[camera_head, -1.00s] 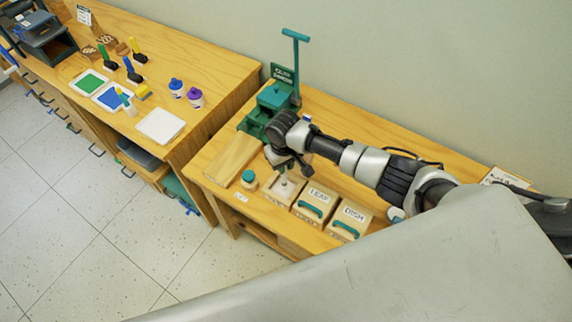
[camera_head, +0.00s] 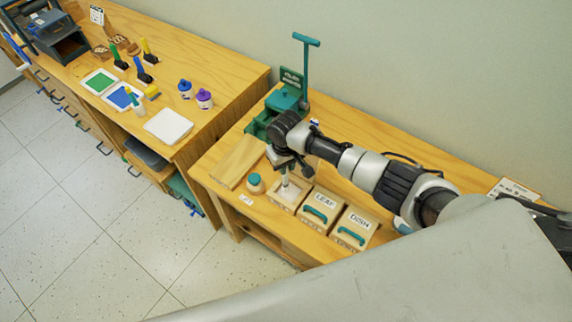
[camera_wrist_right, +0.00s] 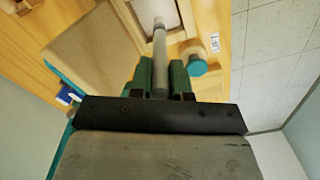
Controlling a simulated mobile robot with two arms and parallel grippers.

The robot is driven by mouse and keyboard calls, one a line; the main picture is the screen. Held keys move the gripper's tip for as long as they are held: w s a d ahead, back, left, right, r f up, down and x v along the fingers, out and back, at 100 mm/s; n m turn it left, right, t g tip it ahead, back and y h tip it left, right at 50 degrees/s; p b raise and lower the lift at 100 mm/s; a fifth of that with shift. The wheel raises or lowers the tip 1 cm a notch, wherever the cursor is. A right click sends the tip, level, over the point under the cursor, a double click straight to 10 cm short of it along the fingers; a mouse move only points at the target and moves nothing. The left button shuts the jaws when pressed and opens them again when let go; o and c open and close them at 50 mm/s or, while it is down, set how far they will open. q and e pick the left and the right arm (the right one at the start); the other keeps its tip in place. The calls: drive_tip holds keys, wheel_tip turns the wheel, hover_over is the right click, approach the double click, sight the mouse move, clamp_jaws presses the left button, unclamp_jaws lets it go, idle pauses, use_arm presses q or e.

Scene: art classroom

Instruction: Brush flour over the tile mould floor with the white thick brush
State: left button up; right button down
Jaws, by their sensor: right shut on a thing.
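My right gripper (camera_head: 289,166) is shut on the white thick brush (camera_head: 284,182), which points down. In the right wrist view the brush's pale handle (camera_wrist_right: 160,62) runs out from between the green fingers (camera_wrist_right: 160,78). The brush's lower end is over or inside the tile mould (camera_head: 273,203), a shallow wooden frame with a pale floor. Its floor (camera_wrist_right: 152,8) shows at the top of the wrist view. I cannot tell whether the bristles touch the floor. My left gripper is not in view.
Another bench (camera_head: 215,75) holds paints and trays.

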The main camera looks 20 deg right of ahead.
drive_tip(key=shift+s, duration=0.1)
drive_tip(key=shift+s+d+f+p, duration=0.1)
drive_tip(key=shift+s+d+p, duration=0.25)
drive_tip(key=shift+p, duration=0.15)
drive_tip(key=shift+s, duration=0.15)
drive_tip(key=shift+s+d, duration=0.3)
drive_tip(key=shift+d, duration=0.05)
drive_tip(key=shift+s+d, duration=0.25)
drive_tip(key=shift+s, duration=0.1)
drive_tip(key=shift+r, duration=0.9)
